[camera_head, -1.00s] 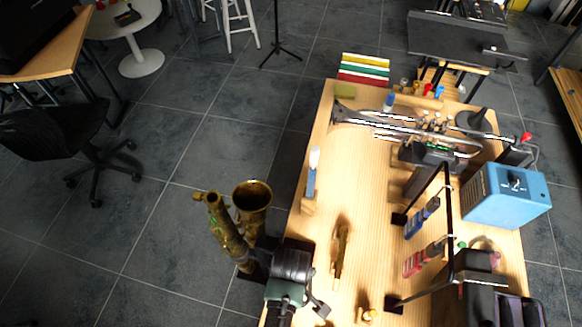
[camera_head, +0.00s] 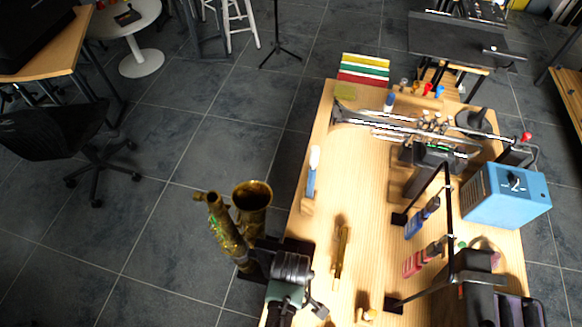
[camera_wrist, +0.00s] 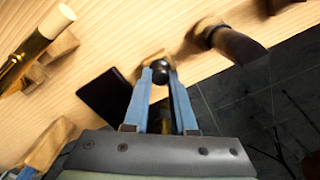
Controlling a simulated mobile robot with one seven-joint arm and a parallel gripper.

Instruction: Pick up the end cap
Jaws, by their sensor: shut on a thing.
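The end cap appears to be the small black rounded piece (camera_wrist: 160,73) between the fingertips in the wrist view. My gripper (camera_wrist: 161,78) has its two blue fingers shut on it, above the light wood tabletop (camera_wrist: 100,40). A tan block shows just behind the black piece; I cannot tell whether the piece touches it. In the head view my gripper (camera_head: 320,311) is at the near left edge of the table, beside the brass saxophone. The held piece is too small or hidden to make out there.
A brass saxophone (camera_head: 232,230) stands left of my wrist. A thin brass piece (camera_head: 341,250) lies on the table, with a trumpet (camera_head: 410,125) farther back. A blue case (camera_head: 505,194) and a black rack (camera_head: 449,220) stand on the right. The table's middle is mostly clear.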

